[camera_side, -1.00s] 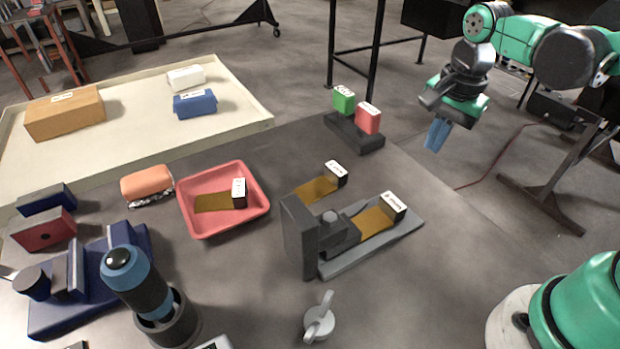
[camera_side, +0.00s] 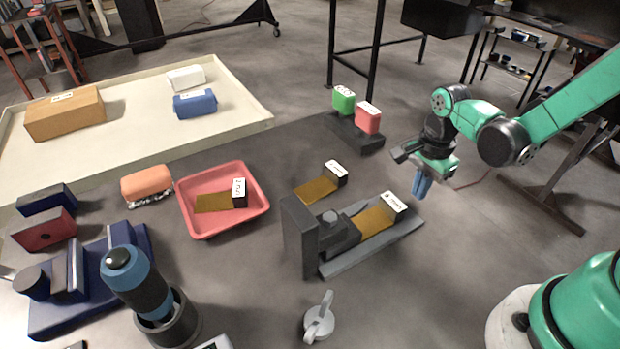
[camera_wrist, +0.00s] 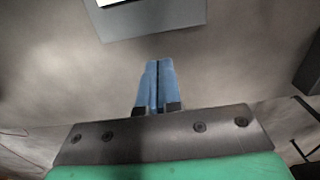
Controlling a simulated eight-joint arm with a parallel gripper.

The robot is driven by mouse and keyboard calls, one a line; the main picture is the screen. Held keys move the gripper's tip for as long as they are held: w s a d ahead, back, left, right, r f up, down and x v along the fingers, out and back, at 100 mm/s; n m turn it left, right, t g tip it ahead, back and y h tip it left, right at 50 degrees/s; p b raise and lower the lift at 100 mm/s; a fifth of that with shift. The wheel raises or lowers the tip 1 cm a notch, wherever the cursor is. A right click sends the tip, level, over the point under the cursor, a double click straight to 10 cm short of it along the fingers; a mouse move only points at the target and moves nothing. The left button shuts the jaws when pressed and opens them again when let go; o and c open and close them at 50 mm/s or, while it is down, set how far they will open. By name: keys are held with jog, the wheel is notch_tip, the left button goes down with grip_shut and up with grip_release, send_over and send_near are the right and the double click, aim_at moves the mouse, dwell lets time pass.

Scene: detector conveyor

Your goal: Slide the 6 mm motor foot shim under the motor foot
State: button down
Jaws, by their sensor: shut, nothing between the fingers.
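The dark grey motor (camera_side: 334,234) stands on a grey base plate (camera_side: 347,262). A brass shim (camera_side: 373,222) with a dark, white-labelled grip block (camera_side: 394,206) lies on that plate, its far end close against the motor foot; I cannot tell how far under it reaches. A second brass shim (camera_side: 316,190) lies on the table behind, and a third (camera_side: 213,202) lies in the red tray (camera_side: 197,228). The labels are too small to read. My gripper (camera_side: 421,187) is shut and empty, above and right of the plate. Its blue fingers (camera_wrist: 158,85) touch each other in the wrist view.
Green (camera_side: 343,100) and red (camera_side: 367,118) blocks stand on a dark holder (camera_side: 357,138) behind. A grey knob (camera_side: 319,320) is in front of the motor. A blue-and-black cylinder (camera_side: 140,282) and navy fixture are at left. The plate end (camera_wrist: 150,22) shows ahead of my fingers.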

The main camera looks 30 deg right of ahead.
aim_at(371, 220)
jog(key=shift+a+r, duration=0.1)
jog(key=shift+a, duration=1.9)
jog(key=a, duration=0.7)
jog(key=shift+d, duration=0.1)
